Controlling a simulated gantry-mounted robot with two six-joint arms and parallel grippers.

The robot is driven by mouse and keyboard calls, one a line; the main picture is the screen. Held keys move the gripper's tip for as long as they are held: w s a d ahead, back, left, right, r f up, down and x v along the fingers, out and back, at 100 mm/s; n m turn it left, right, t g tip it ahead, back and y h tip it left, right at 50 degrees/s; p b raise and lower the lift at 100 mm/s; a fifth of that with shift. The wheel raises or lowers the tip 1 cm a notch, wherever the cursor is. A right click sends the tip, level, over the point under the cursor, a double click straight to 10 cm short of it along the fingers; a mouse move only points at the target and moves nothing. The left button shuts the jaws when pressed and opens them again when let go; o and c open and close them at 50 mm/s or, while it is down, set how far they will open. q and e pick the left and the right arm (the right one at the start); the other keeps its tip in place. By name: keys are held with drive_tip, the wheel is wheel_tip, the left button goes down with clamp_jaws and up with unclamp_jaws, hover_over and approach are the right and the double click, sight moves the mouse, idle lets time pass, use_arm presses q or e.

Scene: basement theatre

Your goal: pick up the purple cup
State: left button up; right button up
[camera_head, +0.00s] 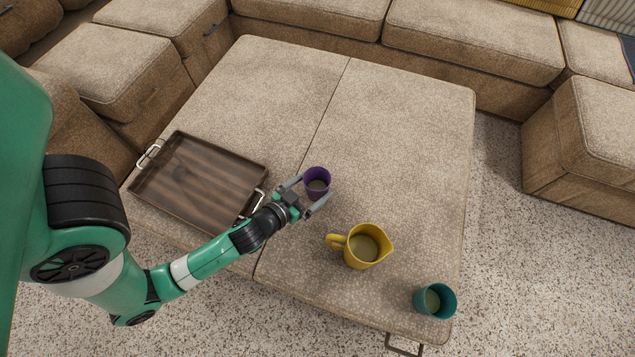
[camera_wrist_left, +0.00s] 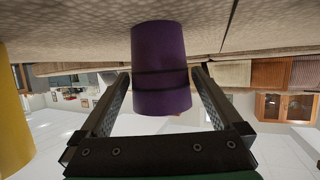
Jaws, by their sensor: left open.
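The purple cup (camera_head: 317,181) stands upright on the beige ottoman (camera_head: 400,120), near the seam at its middle. My left gripper (camera_head: 305,194) is open, with one finger on each side of the cup. In the left wrist view the purple cup (camera_wrist_left: 160,65) sits between the two fingers of the left gripper (camera_wrist_left: 160,95), with a gap visible at the right finger. Whether the left finger touches the cup is hard to tell. My right gripper is in neither view.
A yellow pitcher (camera_head: 362,247) stands right of the left gripper, and a teal cup (camera_head: 435,301) stands near the front right corner. A dark wooden tray (camera_head: 200,180) with metal handles lies to the left. The ottoman's far half is clear. Brown sofas (camera_head: 480,35) surround it.

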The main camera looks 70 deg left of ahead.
sight(324, 180)
use_arm(q)
drive_tip(key=shift+w+a+f, duration=0.2)
drive_tip(key=shift+f, duration=0.05)
drive_tip(key=b+x, duration=0.1)
drive_tip(key=x, duration=0.3)
drive_tip(key=shift+w+a+b, duration=0.15)
drive_tip(key=shift+w+b, duration=0.15)
drive_tip(key=shift+b, duration=0.05)
drive_tip(key=shift+s, duration=0.15)
drive_tip(key=c, duration=1.2)
